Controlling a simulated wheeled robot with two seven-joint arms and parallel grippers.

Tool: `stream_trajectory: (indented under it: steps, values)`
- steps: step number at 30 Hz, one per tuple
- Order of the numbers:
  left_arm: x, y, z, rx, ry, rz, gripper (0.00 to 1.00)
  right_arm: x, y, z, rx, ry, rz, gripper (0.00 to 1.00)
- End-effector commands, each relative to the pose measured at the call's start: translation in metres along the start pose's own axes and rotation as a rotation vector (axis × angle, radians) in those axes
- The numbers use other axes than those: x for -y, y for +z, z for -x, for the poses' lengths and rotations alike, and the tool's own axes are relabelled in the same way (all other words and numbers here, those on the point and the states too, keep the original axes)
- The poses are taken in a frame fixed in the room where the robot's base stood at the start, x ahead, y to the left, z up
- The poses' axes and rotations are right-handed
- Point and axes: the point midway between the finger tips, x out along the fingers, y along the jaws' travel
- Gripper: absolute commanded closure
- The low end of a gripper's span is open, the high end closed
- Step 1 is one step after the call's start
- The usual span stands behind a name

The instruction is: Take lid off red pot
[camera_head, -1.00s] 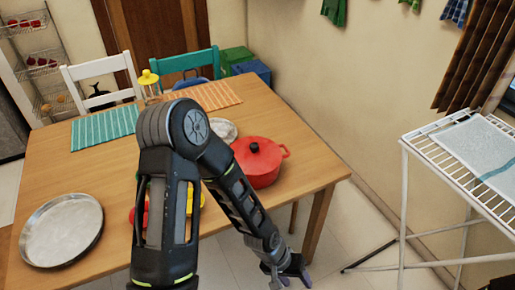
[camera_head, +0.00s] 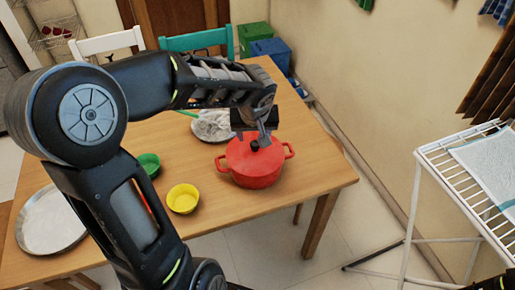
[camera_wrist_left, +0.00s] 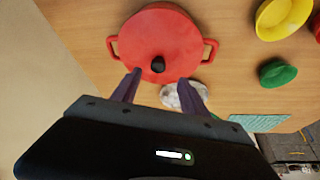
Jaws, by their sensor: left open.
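The red pot (camera_head: 247,177) stands upright on the wooden table near its right edge, with a handle on each side. Its red lid (camera_head: 239,153) sits on it, with a black knob on top. My left gripper (camera_head: 262,136) is at the knob, reaching over the lid from behind. In the left wrist view my left gripper (camera_wrist_left: 161,77) is open, its two fingers apart with the knob (camera_wrist_left: 158,64) roughly between and just beyond the tips. Whether they touch the lid (camera_wrist_left: 160,35) I cannot tell. My right gripper is not seen.
A yellow bowl (camera_head: 183,199) and a green bowl (camera_head: 149,164) stand left of the pot. A pale patterned plate (camera_head: 212,128) lies behind it. A round metal tray (camera_head: 48,222) is at the left. A white drying rack (camera_head: 430,160) stands right, off the table.

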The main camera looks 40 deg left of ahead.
Motion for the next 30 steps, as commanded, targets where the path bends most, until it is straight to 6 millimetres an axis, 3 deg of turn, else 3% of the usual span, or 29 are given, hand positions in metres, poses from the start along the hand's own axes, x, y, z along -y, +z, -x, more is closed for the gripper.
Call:
stream_trajectory:
  steps: [10,22,30]
  values:
    - [-0.001,0.001,-0.025,0.004,0.0,-0.002,0.48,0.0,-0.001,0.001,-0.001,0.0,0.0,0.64]
    - [-0.001,0.001,-0.032,0.003,0.001,-0.002,0.48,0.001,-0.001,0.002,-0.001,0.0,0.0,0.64]
    - [-0.003,0.002,-0.069,0.006,0.001,-0.002,0.48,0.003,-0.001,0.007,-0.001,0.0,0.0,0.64]
